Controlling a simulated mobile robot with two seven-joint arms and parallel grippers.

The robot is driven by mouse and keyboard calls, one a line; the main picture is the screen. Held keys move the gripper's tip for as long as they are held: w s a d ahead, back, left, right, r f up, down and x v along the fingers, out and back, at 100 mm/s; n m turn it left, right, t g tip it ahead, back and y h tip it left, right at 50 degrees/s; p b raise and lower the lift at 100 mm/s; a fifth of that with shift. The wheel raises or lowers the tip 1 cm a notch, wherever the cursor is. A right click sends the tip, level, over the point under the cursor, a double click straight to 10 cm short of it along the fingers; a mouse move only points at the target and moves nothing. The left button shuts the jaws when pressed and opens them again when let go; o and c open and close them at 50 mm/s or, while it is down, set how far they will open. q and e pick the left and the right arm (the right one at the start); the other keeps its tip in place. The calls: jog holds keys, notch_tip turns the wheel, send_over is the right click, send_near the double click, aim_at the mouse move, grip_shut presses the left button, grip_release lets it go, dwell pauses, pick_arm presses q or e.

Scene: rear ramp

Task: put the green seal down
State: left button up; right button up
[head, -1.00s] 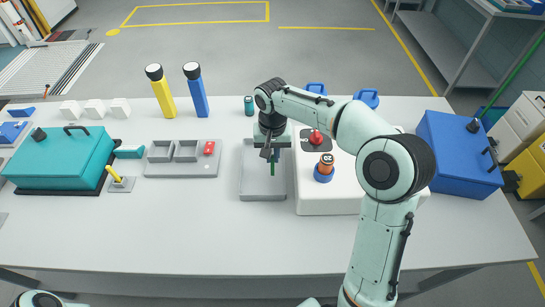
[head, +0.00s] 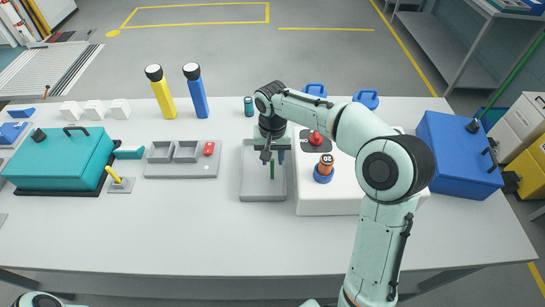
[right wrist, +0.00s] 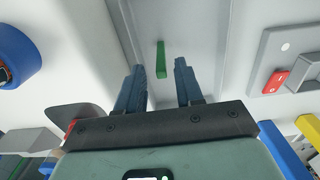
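The green seal (head: 272,171) is a small thin green strip over the floor of the shallow grey tray (head: 263,195). In the right wrist view the seal (right wrist: 161,60) shows just beyond the fingertips, in line with the gap and apart from both fingers. I cannot tell whether it stands or lies flat. My right gripper (head: 273,158) is above the tray, its blue-grey fingers spread; it shows open and empty in the wrist view (right wrist: 158,78). My left gripper is not in view.
The white box (head: 330,207) with a red knob and an orange-and-blue part stands right of the tray. The grey block with pockets (head: 180,170) is on the left. The table front is clear.

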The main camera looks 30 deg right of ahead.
pick_arm(q)
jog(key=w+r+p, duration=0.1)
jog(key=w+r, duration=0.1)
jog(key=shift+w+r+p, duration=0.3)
jog(key=shift+p, duration=0.05)
pick_arm(e)
notch_tip(320, 180, up, 12)
jog(key=shift+f, duration=0.25)
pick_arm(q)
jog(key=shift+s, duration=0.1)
pick_arm(e)
jog(key=shift+f, duration=0.1)
